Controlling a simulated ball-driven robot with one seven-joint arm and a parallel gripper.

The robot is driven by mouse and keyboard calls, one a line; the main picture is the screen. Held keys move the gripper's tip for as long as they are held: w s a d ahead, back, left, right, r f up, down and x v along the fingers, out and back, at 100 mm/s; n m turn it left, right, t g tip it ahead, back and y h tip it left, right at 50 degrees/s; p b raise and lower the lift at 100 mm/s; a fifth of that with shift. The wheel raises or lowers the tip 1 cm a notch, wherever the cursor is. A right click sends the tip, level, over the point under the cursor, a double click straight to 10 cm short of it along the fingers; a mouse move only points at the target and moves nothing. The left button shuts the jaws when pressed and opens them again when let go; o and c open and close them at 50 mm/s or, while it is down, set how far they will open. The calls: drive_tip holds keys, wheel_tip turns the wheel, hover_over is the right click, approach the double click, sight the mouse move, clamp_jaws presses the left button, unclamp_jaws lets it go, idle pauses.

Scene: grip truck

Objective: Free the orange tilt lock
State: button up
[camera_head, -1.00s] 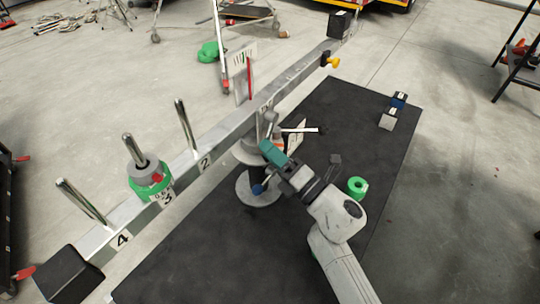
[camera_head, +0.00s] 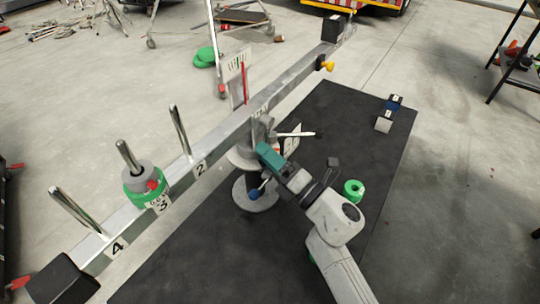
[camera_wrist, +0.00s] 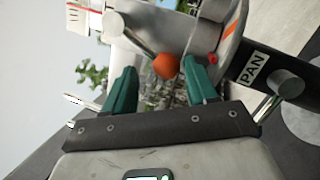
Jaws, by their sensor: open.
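The tilt lock shows in the wrist view as an orange ball knob (camera_wrist: 166,66) on the end of a slanted metal lever. My gripper (camera_wrist: 160,72) is open, with one teal finger on each side of the knob. The knob lies near the fingertips, and I cannot tell whether either finger touches it. In the head view my gripper (camera_head: 268,156) is at the pivot head under the long grey beam (camera_head: 232,126); the orange knob is hidden there or too small to make out.
A black part labelled PAN (camera_wrist: 254,68) is right of the fingers in the wrist view. A blue knob (camera_head: 254,194) sits low on the post. A pale lever (camera_head: 296,134) sticks out right of the head. A green ring (camera_head: 354,190) lies on the black mat (camera_head: 200,258).

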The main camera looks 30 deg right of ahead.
drive_tip(key=b+v, duration=0.1)
drive_tip(key=v, duration=0.9)
drive_tip(key=shift+s+f+b, duration=0.2)
drive_tip(key=shift+s+b, duration=0.1)
drive_tip(key=shift+s, duration=0.05)
drive_tip(key=shift+d, duration=0.15)
drive_tip(key=shift+c, duration=0.3)
